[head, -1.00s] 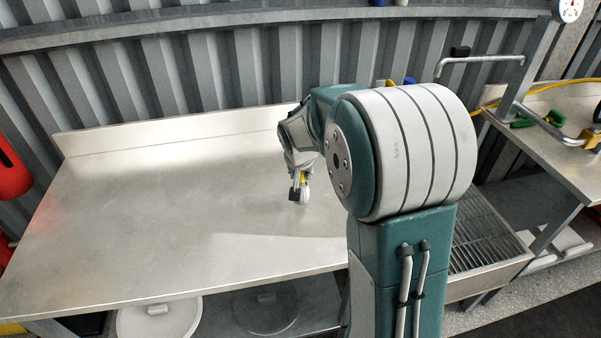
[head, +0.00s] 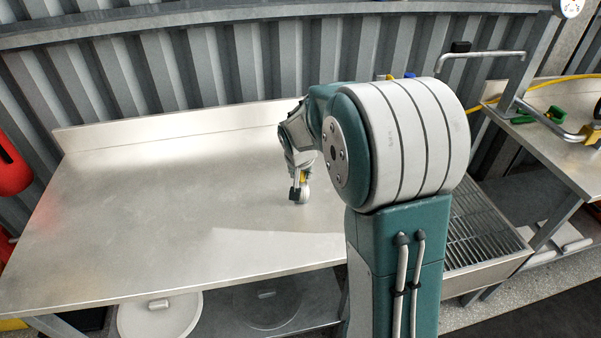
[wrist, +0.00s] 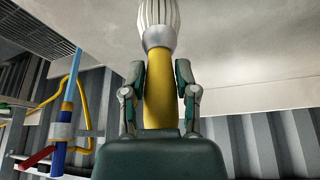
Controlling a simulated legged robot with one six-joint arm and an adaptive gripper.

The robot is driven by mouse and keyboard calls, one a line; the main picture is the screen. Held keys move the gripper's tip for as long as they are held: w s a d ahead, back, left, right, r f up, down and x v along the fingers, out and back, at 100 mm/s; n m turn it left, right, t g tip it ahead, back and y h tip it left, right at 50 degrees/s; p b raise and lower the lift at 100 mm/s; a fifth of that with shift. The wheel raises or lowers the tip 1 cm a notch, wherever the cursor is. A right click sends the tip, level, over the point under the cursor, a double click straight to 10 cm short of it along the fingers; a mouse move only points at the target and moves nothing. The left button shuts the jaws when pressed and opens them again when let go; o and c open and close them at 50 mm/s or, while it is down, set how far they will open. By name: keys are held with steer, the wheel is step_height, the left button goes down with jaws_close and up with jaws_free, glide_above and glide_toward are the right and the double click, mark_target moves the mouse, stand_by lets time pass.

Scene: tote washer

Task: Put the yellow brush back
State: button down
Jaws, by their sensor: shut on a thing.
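The yellow brush (wrist: 158,100) has a yellow handle, a grey collar and white bristles. In the wrist view my gripper (wrist: 160,72) has one finger on each side of the handle and is shut on it, with the bristles pointing away from the palm. In the head view my gripper (head: 298,180) is over the right half of the steel table (head: 150,220), bristle end down. A bit of the yellow handle (head: 303,178) shows there. I cannot tell whether the bristles touch the table. My arm hides part of the back wall and the table's right end.
The tabletop left of my gripper is clear, with a raised back edge (head: 180,130). A grated basin (head: 480,240) is at right, beside a second bench with a green item (head: 553,115). A blue-handled item (wrist: 62,125) and yellow hose (wrist: 85,85) show in the wrist view.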

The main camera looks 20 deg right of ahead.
steer(key=shift+f, duration=0.2)
steer(key=shift+c, duration=1.5)
jaws_free()
steer(key=o, duration=0.3)
steer(key=shift+r, duration=0.15)
steer(key=v, duration=0.8)
steer(key=shift+r, duration=0.35)
